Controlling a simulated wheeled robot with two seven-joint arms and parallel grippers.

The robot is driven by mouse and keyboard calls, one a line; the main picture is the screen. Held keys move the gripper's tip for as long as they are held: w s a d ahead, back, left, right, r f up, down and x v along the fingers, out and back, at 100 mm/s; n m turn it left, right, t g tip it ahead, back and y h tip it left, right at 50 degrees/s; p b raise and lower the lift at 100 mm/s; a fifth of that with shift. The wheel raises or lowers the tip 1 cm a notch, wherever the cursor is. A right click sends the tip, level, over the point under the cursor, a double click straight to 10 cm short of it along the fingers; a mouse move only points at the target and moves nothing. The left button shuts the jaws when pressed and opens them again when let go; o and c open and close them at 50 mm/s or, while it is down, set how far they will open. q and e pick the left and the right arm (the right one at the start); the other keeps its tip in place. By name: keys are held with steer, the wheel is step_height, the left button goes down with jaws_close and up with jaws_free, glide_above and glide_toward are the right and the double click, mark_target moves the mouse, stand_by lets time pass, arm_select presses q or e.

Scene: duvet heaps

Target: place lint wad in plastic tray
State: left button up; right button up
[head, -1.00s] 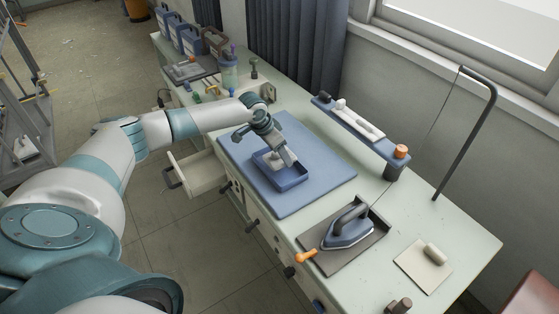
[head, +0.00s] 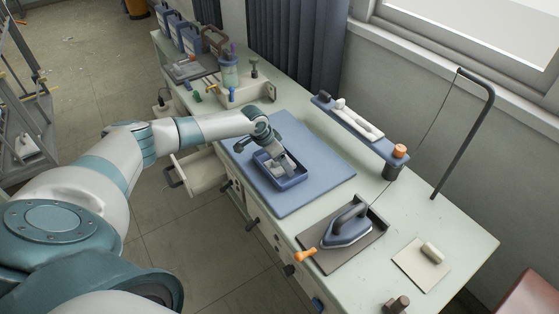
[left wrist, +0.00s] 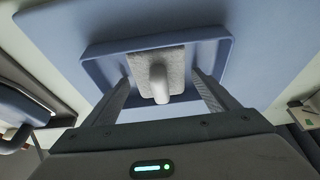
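The blue plastic tray (head: 297,184) lies on the blue mat. The lint wad appears to be the pale grey speckled piece (head: 285,166) inside the tray; it also shows in the left wrist view (left wrist: 172,58), with a white rounded stub (left wrist: 159,84) on it. My left gripper (head: 279,158) is low over the tray. In the left wrist view its two fingers (left wrist: 162,76) are spread wide on either side of the piece, and I see no clear grip on it. The piece's underside is hidden. My right gripper is not in view.
The blue mat (head: 320,176) has free room right of the tray. An iron (head: 347,228) stands on a dark plate in front. A raised blue rack (head: 358,128) is at the right. Bottles (head: 230,72) stand behind. An open drawer (head: 205,172) juts out at the left.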

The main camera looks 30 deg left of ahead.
arm_select(q)
steer(key=shift+r, duration=0.2)
steer(key=shift+s+a+r, duration=0.1)
steer(key=shift+a+r, duration=0.05)
steer(key=shift+r, duration=0.15)
steer(key=b+v, duration=0.3)
steer(key=v, duration=0.8)
steer(key=shift+b, duration=0.3)
steer(key=shift+s, duration=0.15)
